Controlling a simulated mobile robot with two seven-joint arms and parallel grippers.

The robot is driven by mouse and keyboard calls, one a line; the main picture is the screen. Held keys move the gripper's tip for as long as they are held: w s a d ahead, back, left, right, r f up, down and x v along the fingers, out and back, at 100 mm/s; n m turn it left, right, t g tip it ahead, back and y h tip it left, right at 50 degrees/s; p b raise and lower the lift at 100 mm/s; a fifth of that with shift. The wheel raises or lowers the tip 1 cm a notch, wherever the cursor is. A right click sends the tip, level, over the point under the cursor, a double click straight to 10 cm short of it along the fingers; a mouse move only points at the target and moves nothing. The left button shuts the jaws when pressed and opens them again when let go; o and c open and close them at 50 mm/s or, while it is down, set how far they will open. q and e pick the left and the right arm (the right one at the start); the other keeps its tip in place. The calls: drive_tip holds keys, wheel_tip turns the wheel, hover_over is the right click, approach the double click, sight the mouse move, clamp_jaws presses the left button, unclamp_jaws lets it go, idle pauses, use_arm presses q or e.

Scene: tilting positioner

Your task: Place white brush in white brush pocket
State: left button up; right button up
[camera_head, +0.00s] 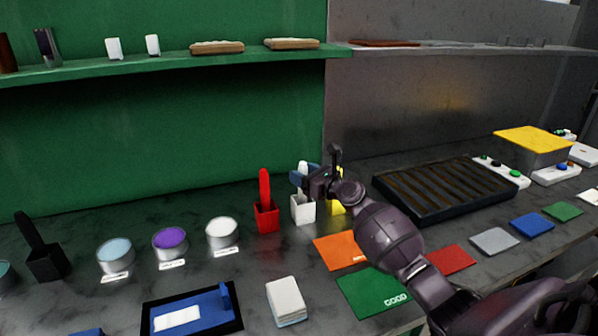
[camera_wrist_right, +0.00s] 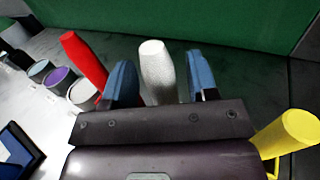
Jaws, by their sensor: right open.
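The white pocket (camera_head: 303,210) stands on the dark counter between the red and yellow ones. The white brush's handle (camera_head: 303,166) rises upright above that pocket, and its lower part is hidden in both views. My right gripper (camera_head: 306,178) is at the handle, above the pocket. In the right wrist view, the white handle (camera_wrist_right: 158,70) stands between the two blue fingertips of the open right gripper (camera_wrist_right: 163,82), with a visible gap on each side. I cannot tell how deep the brush sits in the pocket. My left gripper is not in view.
A red brush in its red pocket (camera_head: 266,216) stands close on the left. A yellow brush and pocket (camera_head: 337,204) stand close on the right, partly behind my arm. Paint cups (camera_head: 222,233) are further left. A dark ribbed tray (camera_head: 445,189) lies to the right.

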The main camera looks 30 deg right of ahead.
drive_tip(key=v, duration=1)
drive_tip(key=shift+p, duration=0.45)
drive_tip(key=shift+a, duration=0.1)
